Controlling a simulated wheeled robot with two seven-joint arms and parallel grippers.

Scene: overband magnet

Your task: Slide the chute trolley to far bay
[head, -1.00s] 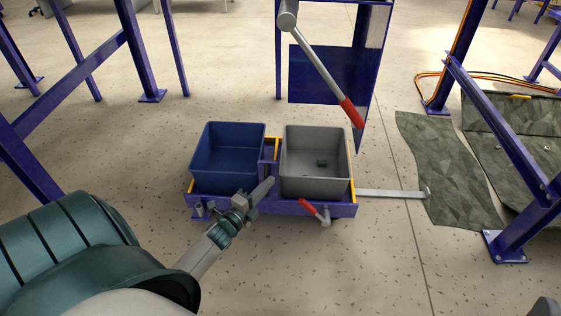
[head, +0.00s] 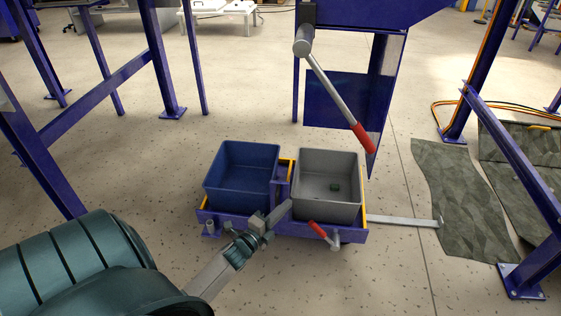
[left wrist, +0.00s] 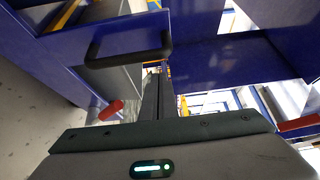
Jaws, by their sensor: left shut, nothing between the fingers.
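The chute trolley (head: 290,229) is a low purple frame on the floor. In the left wrist view, a black bar handle (left wrist: 128,54) lies just beyond the fingers (left wrist: 155,95). My right gripper is not in view.
A pale metal strip (head: 400,219) runs right from the trolley. A large red-gripped lever (head: 340,100) hangs from the purple structure behind. Purple posts stand at left and right. Grey-green sheets (head: 455,195) lie at right. The floor in front is clear.

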